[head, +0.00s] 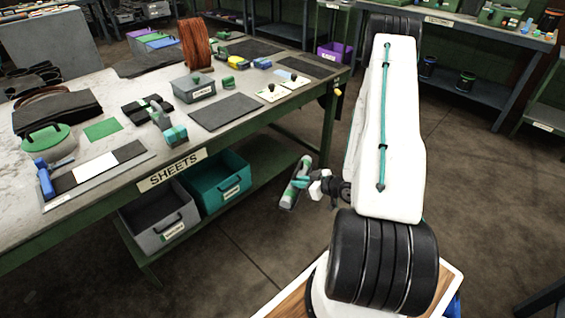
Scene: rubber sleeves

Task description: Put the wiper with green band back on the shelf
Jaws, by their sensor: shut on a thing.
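The wiper with green band (291,192) is a pale grey, elongated piece with green on it. It is held tilted in the air in front of the bench. My gripper (304,183) is at its right side, small and dark in this view, and shut on it. The fingertips are partly hidden against the wiper. A green lower shelf (262,160) runs under the bench, behind and to the left of the wiper. I cannot tell which shelf is the wiper's own.
The bench (100,205), labelled SHEETS, holds boxes, sheets and tools. A grey bin (160,222) and a teal bin (222,182) stand on its lower shelf. More shelving (470,85) stands at the back right. The floor (245,265) in front is clear.

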